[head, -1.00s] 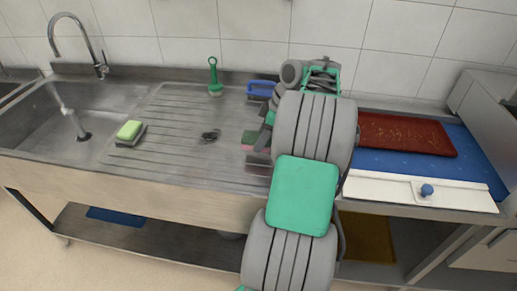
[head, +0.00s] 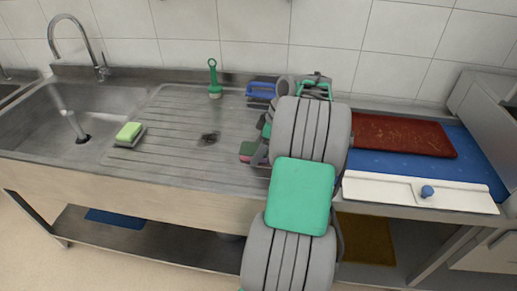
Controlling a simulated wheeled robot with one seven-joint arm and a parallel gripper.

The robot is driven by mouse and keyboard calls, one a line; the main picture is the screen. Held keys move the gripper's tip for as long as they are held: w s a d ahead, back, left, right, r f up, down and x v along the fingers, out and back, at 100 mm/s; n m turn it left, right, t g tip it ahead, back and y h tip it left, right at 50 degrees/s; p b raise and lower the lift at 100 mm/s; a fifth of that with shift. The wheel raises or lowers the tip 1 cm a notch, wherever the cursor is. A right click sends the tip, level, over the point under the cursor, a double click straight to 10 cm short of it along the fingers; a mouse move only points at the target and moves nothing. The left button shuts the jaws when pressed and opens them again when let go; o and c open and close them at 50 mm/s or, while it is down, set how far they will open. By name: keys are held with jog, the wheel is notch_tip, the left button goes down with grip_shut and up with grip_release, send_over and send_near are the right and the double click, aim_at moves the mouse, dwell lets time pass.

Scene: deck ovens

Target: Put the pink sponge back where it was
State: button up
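A pink sponge (head: 262,159) shows as a thin strip low on the drainboard, just left of my arm. A green piece (head: 248,149) lies right by it; I cannot tell whether they belong together. My gripper is around this spot, mostly hidden behind my grey and green arm links, and its fingertips cannot be made out. A yellow-green sponge (head: 129,131) lies on a dark holder (head: 130,142) at the left of the drainboard.
A blue-handled brush (head: 261,89) and a green brush (head: 214,80) stand at the back. A dark scrubber (head: 209,138) lies on the ribbed drainboard (head: 178,110). The sink (head: 40,125) is left. A red-brown board (head: 405,134) and blue mat (head: 475,160) are right.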

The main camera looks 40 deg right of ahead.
jog(key=p+v, duration=0.4)
jog(key=v, duration=0.8)
jog(key=w+a+r+m, duration=0.1)
jog(key=w+a+m, duration=0.15)
jog(key=a, duration=0.85)
jog(key=w+a+r+m, duration=0.1)
jog(key=w+a, duration=0.2)
jog(key=a, duration=0.9)
jog(key=s+a+f+m+h, duration=0.1)
jog(key=s+a+f+m, duration=0.1)
jog(key=s+a, duration=0.4)
jog(key=s+a+f+m+h, duration=0.1)
jog(key=s+a+f+m, duration=0.1)
jog(key=s+a, duration=0.3)
jog(key=shift+s+a+f+h, duration=0.4)
jog(key=shift+a+f, duration=0.1)
jog(key=shift+f, duration=0.25)
